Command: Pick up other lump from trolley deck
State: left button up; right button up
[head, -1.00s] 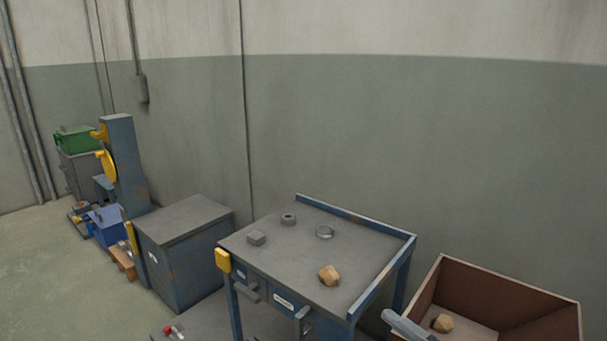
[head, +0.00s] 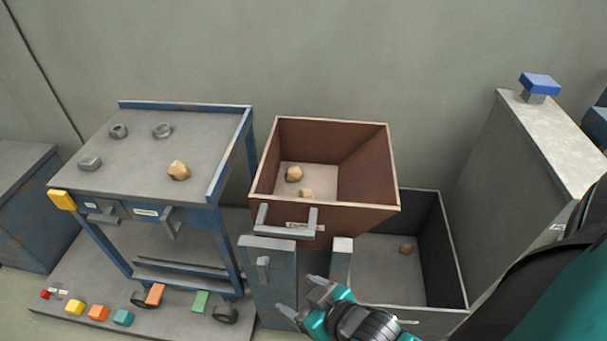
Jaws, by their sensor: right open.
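A tan, rough lump (head: 178,171) lies on the grey top (head: 140,145) of a blue-framed table or trolley at the left. Two more tan lumps, one farther back (head: 294,173) and one nearer (head: 306,193), lie inside the brown open bin (head: 365,165). A smaller brown lump (head: 406,249) lies in the lower grey bin (head: 434,240). My right gripper (head: 303,297) is open and empty, with its fingers apart, in front of the bins and low in the picture. It is well to the right of the lump on the table top. My left gripper is not in view.
A grey block (head: 90,163) and two rings (head: 118,131) (head: 162,130) share the table top, which has a raised blue edge at back and right. Coloured blocks (head: 98,313) lie on the low platform. A grey cabinet (head: 535,150) stands at the right.

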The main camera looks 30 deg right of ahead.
aim_at(177, 172)
jog(key=i+j+u, duration=0.25)
jog(key=u, duration=0.15)
jog(key=i+j+u, duration=0.1)
jog(key=i+u, duration=0.25)
